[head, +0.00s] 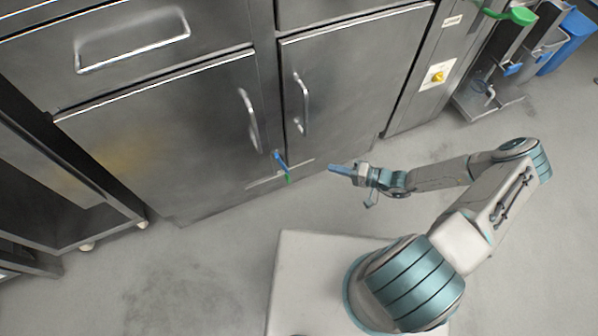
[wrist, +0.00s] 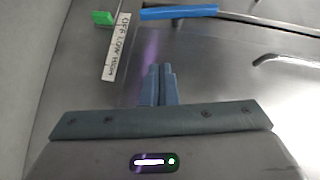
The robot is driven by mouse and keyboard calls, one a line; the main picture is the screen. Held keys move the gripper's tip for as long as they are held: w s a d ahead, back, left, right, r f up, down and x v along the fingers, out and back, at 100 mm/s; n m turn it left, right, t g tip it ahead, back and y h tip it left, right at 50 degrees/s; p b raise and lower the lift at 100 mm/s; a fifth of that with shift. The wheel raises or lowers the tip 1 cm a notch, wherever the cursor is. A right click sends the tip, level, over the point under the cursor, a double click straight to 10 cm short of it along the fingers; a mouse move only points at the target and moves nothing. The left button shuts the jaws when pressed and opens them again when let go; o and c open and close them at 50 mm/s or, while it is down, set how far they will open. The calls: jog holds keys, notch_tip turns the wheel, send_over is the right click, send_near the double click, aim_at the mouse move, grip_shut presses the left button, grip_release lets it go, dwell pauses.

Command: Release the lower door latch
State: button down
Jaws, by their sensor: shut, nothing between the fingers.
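A blue bar-shaped handle (head: 280,160) sits low at the gap between the two steel cabinet doors, with a small green piece (head: 288,178) just below it. I cannot tell for sure which of these is the lower door latch. In the wrist view, the blue handle (wrist: 180,12) and green piece (wrist: 102,17) lie at the top edge, beyond my fingertips. My gripper (head: 333,168) is shut and empty, to the right of the handle and apart from it. Its closed fingers (wrist: 160,70) point toward the cabinet front.
The left door (head: 165,140) and right door (head: 350,80) are shut, each with a metal pull handle. A label strip reading OFF LOW HIGH (wrist: 117,48) is beside the green piece. A yellow knob (head: 438,76) is at upper right. The floor (head: 220,250) before the cabinet is clear.

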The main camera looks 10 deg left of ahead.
aim_at(282, 165)
jog(key=b+x, duration=0.1)
jog(key=x, duration=0.2)
jog(key=b+x, duration=0.1)
jog(key=x, duration=0.2)
jog(key=b+x, duration=0.1)
jog(key=x, duration=0.2)
jog(key=shift+w+a+f, duration=0.1)
jog(key=shift+a+f, duration=0.2)
jog(key=shift+f, duration=0.15)
jog(key=a, duration=0.1)
jog(key=s+a+b, duration=0.1)
jog(key=s+a, duration=0.1)
jog(key=shift+a+f+b, duration=0.35)
jog(key=shift+a+b, duration=0.05)
